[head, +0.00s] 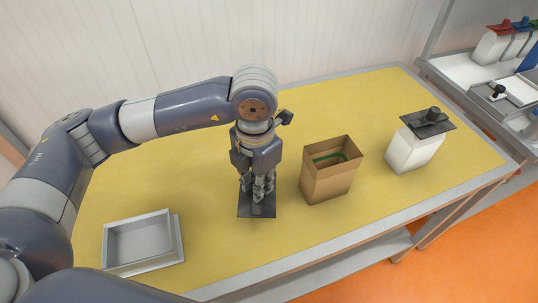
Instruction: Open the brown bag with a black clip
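The brown bag (325,184) stands upright on the yellow table. Its top is open, with something green inside near the rim. A black clip (257,211), a flat dark plate, is left of the bag, apart from it and at or just above the table top. My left gripper (258,195) points straight down over this clip, its fingers at the plate's middle. The fingers hide the clip's centre, so I cannot tell whether they grip it. My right gripper is not in view.
A grey tray (178,240) sits at the table's front left and looks empty. A white bag (408,155) with another black clip (428,123) on top stands right of the brown bag. A shelf (490,75) with more bags is at the right. The table's back is clear.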

